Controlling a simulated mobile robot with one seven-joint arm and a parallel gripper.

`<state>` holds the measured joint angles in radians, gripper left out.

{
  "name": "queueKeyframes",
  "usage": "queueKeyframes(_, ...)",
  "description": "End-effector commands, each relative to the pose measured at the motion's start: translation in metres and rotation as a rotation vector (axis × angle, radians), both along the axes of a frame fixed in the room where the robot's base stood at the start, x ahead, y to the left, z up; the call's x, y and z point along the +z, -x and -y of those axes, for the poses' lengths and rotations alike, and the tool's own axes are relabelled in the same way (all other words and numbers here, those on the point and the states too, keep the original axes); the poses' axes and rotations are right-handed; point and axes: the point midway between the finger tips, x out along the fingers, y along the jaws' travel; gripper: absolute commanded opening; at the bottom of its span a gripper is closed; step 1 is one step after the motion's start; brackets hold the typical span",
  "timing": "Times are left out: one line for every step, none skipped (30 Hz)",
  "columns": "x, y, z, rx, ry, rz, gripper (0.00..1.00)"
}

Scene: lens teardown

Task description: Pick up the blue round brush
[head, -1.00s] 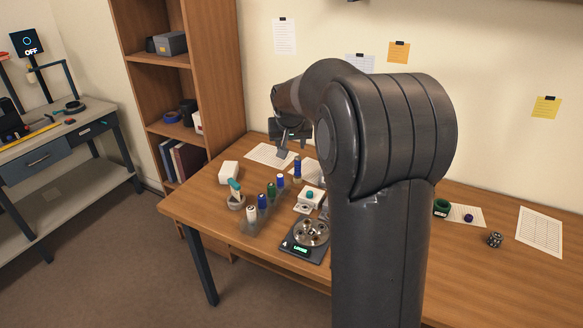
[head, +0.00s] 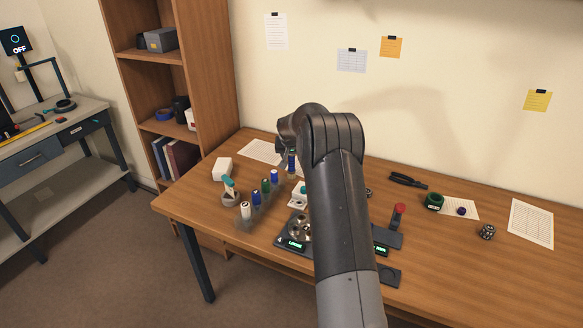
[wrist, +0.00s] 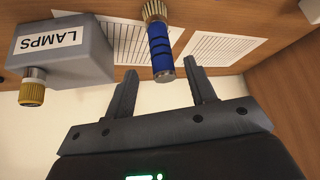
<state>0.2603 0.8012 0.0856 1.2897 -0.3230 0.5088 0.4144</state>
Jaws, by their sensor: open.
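A blue ribbed cylinder with a brass-coloured fluted end (wrist: 160,48), which looks like the blue round brush, shows at the top middle of the wrist view. Its plain end lies about between the fingertips of my gripper (wrist: 160,73), with a gap on each side. My gripper is open and empty. In the head view an upright blue thing (head: 292,163), likely the same one, stands just left of my arm, behind the rack. My fingers are mostly hidden there by the arm.
A grey LAMPS box (wrist: 62,58) is left of the brush in the wrist view.

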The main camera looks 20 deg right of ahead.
Motion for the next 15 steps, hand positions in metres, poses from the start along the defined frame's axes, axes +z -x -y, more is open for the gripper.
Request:
queueKeyframes(-0.006,-0.003,0.001,0.0,0.0,-0.001,0.51)
queueKeyframes(-0.008,-0.005,0.002,0.0,0.0,-0.001,0.51)
queueKeyframes(-0.01,-0.006,0.002,0.001,-0.001,0.0,0.51)
queueKeyframes(-0.011,-0.007,0.003,0.001,0.0,0.001,0.51)
queueKeyframes(-0.012,-0.008,0.003,0.001,0.0,0.001,0.51)
queueKeyframes(-0.014,-0.009,0.003,0.001,0.0,0.001,0.51)
queueKeyframes(-0.015,-0.009,0.003,0.0,0.0,0.001,0.51)
queueKeyframes(-0.017,-0.01,0.004,0.0,0.0,0.0,0.51)
queueKeyframes(-0.02,-0.012,0.004,0.001,0.0,-0.001,0.51)
queueKeyframes(-0.023,-0.013,0.004,0.001,0.0,-0.001,0.51)
queueKeyframes(-0.026,-0.015,0.005,0.001,0.0,0.0,0.51)
queueKeyframes(-0.031,-0.018,0.006,0.001,0.0,-0.001,0.51)
queueKeyframes(-0.035,-0.02,0.006,0.001,0.0,-0.001,0.51)
queueKeyframes(-0.038,-0.023,0.007,0.001,0.0,-0.001,0.51)
queueKeyframes(-0.043,-0.026,0.007,0.0,0.0,-0.001,0.51)
